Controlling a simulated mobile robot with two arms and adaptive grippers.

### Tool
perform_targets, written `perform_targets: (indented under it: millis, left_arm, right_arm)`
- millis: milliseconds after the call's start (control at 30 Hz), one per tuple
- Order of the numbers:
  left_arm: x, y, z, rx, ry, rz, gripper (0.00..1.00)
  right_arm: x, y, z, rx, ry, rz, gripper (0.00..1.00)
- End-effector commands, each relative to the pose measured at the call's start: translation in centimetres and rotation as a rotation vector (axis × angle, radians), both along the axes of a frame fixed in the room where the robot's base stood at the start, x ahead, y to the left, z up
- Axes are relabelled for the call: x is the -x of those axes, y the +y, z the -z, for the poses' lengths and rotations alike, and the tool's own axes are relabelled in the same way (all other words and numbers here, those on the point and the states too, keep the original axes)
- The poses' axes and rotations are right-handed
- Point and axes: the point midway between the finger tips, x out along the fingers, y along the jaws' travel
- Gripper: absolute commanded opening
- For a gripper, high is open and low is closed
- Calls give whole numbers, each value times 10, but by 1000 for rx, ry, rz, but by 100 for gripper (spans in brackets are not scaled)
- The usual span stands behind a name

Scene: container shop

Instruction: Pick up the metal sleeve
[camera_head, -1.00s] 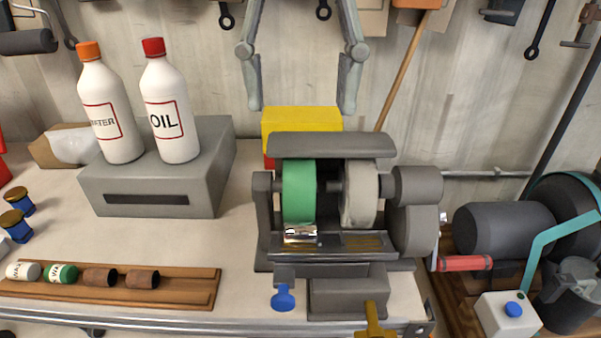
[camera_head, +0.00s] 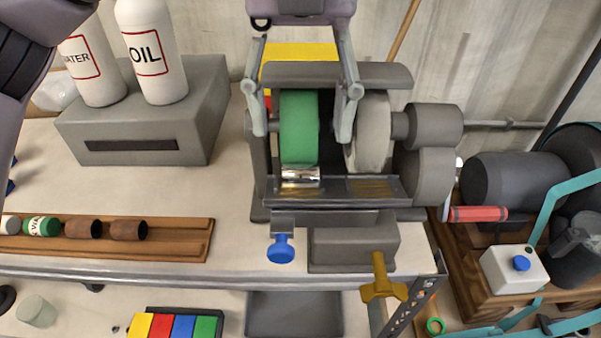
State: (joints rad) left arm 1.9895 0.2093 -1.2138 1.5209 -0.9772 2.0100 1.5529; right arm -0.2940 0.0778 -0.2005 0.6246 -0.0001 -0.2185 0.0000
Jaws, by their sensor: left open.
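The metal sleeve (camera_head: 300,174) is a small shiny cylinder lying on its side on the grinder's front ledge, just below the green wheel (camera_head: 298,128). My left gripper (camera_head: 303,128) is open and empty, its fingers pointing down. One finger shows at the left of the green wheel and the other between the green and grey wheels. The fingertips appear above the sleeve in the picture and apart from it; their depth is hard to judge. My right gripper is not in view.
The grinder's grey guard (camera_head: 336,75) and grey wheel (camera_head: 370,135) are close to the gripper. Two bottles stand on a grey block (camera_head: 190,115) at left. A wooden rack (camera_head: 185,235) holds several sleeves. Bare bench top lies between block and grinder.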

Motion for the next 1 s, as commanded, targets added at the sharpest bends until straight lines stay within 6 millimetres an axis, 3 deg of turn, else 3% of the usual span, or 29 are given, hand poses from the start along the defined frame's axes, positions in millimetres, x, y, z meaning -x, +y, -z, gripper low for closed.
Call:
perform_targets:
  millis: [167, 567, 833, 1000]
  left_arm:
    - [2, 0, 8, 0, 2, 2, 57]
    - [13, 1, 51, 0, 0, 1, 57]
    - [13, 0, 54, 0, -1, 0, 56]
    - [13, 0, 54, 0, 0, 0, 45]
  right_arm:
    - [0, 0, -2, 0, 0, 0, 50]
    - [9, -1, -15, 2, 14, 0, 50]
    - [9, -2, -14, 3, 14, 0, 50]
    - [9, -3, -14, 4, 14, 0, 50]
